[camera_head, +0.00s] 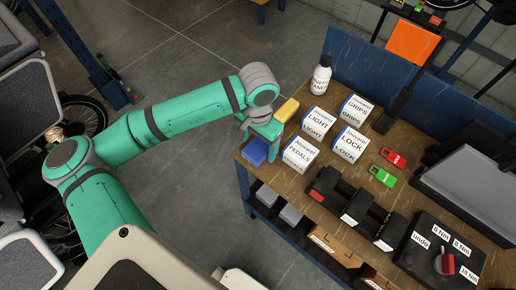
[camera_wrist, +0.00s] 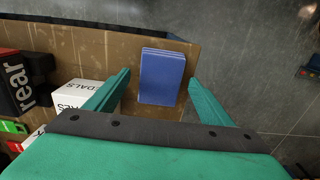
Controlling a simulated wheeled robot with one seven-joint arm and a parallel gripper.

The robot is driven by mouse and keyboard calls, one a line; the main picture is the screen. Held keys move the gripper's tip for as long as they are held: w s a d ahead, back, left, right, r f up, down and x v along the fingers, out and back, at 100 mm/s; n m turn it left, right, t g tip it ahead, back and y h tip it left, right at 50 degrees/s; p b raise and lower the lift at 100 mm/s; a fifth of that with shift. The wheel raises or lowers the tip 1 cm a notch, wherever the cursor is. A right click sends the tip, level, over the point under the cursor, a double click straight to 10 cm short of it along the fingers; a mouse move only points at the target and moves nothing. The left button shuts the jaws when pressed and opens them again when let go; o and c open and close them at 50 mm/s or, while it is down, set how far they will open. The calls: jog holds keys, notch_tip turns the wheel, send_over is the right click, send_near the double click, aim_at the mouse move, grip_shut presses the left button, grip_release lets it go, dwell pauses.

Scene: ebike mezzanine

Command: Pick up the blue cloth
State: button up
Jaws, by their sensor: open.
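The blue cloth (camera_head: 255,152) is a folded stack at the near left corner of the wooden workbench, beside the white pedals box. In the wrist view the cloth (camera_wrist: 163,76) lies flat between and beyond the two green fingers, near the bench edge. My gripper (camera_wrist: 158,97) is open and empty, with a finger to each side of the cloth and a gap on both sides. In the head view my gripper (camera_head: 262,138) is over the bench corner next to the cloth, partly hiding the area behind it.
The pedals box (camera_head: 300,154) stands close to the cloth; it also shows in the wrist view (camera_wrist: 82,93). A yellow object (camera_head: 286,110) is near my wrist. Open floor lies left.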

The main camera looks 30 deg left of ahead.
jog(key=shift+f, duration=0.3)
jog(key=c, duration=1.2)
jog(key=shift+o, duration=0.2)
jog(key=shift+r, duration=0.1)
jog(key=shift+r, duration=0.5)
jog(key=w+d+r, duration=0.1)
jog(key=d+r, duration=1)
jog(key=d, duration=0.3)
jog(key=shift+w+r, duration=0.4)
